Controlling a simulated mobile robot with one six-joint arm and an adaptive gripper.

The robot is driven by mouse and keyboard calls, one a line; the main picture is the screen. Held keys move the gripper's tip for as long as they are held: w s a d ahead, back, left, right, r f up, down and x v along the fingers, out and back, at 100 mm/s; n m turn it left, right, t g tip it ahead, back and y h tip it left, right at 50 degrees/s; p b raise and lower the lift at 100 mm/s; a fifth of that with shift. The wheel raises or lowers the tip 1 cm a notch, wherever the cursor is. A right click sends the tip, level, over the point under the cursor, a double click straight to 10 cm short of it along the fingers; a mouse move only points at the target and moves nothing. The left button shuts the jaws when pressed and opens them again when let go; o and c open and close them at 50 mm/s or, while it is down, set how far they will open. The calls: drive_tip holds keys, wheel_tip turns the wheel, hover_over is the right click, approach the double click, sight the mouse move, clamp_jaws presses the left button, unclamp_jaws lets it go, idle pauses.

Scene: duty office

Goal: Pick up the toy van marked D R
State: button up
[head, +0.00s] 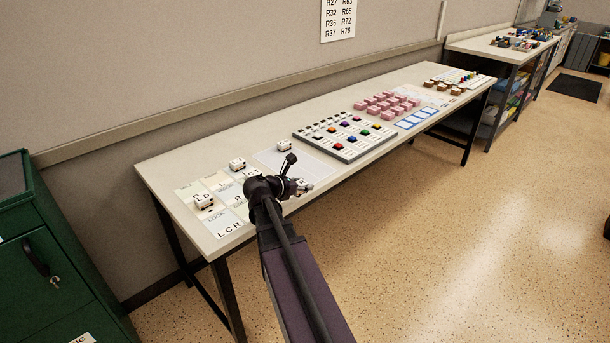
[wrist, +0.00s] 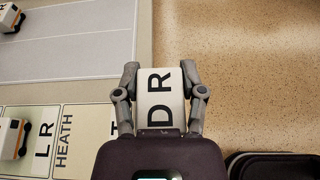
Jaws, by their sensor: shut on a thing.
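The toy van marked D R (wrist: 160,92) is white, and its lettered top faces the wrist camera. My gripper (wrist: 160,70) is shut on it, with one grey finger against each long side. In the wrist view the van overlaps the table's front edge, with floor showing beyond it. In the head view my gripper (head: 298,186) is over the near edge of the table's left part, and my arm hides most of the van. I cannot tell whether the van's underside touches the table.
Other small white vans stand at the table's left end, one on a lettered card (head: 204,201), another behind (head: 237,164) and a third (head: 284,145) by the grey mat (head: 318,163). A button panel (head: 345,135) and pink blocks (head: 388,103) lie farther right. A green cabinet (head: 50,260) stands at left.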

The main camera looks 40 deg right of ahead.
drive_tip(key=shift+s+a+r, duration=0.1)
drive_tip(key=shift+s+a, duration=0.85)
